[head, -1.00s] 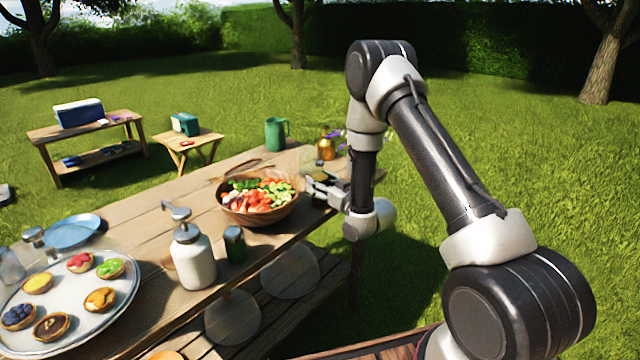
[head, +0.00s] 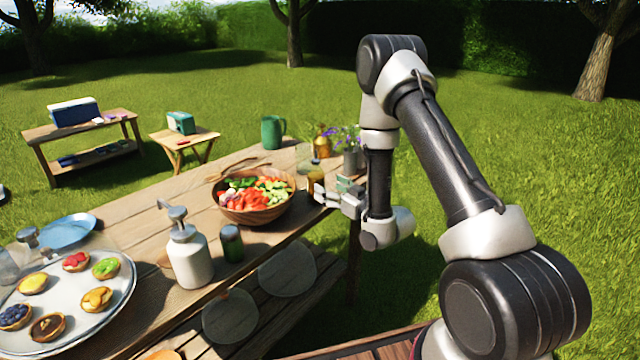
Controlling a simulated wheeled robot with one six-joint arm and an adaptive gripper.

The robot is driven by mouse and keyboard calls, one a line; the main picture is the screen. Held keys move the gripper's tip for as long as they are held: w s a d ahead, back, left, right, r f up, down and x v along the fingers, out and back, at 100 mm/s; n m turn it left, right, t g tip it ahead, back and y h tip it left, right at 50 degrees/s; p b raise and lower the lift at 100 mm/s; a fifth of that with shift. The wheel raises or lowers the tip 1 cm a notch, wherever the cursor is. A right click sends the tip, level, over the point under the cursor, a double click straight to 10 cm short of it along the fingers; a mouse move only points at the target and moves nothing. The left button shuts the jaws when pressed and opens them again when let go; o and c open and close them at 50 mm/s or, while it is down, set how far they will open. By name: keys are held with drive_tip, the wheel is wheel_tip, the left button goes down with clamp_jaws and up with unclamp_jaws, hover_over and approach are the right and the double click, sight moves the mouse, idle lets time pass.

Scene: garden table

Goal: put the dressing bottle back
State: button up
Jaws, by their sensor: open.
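A clear glass vessel with amber contents (head: 315,181) stands on the garden table (head: 150,212), right of the salad bowl; it looks like the dressing bottle, though I cannot be sure. Nothing shows between the fingers.
The wooden salad bowl (head: 257,207) is left of my gripper. A white pump bottle (head: 188,257), a dark green jar (head: 231,243) and a tart tray (head: 118,305) stand nearer. A green pitcher (head: 272,132) and a flower vase (head: 352,160) stand at the far end.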

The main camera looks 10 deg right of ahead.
drive_tip(key=v, duration=0.5)
wheel_tip(320, 180, up, 8)
drive_tip(key=w+d+g+h, duration=0.3)
drive_tip(key=s+d+r+m+g+h, duration=0.1)
drive_tip(key=s+d+r+g+h, duration=0.1)
drive_tip(key=s+d+r+h, duration=0.45)
drive_tip(key=s+r+m+g, duration=0.2)
drive_tip(key=s+r+g, duration=0.1)
drive_tip(key=s, duration=1.2)
drive_tip(key=s+r+m+g+y, duration=0.1)
drive_tip(key=s+r, duration=0.5)
drive_tip(key=s, duration=0.9)
drive_tip(key=m+g, duration=0.1)
drive_tip(key=g, duration=0.1)
drive_tip(key=shift+r+g, duration=0.25)
drive_tip(key=shift+g, duration=0.15)
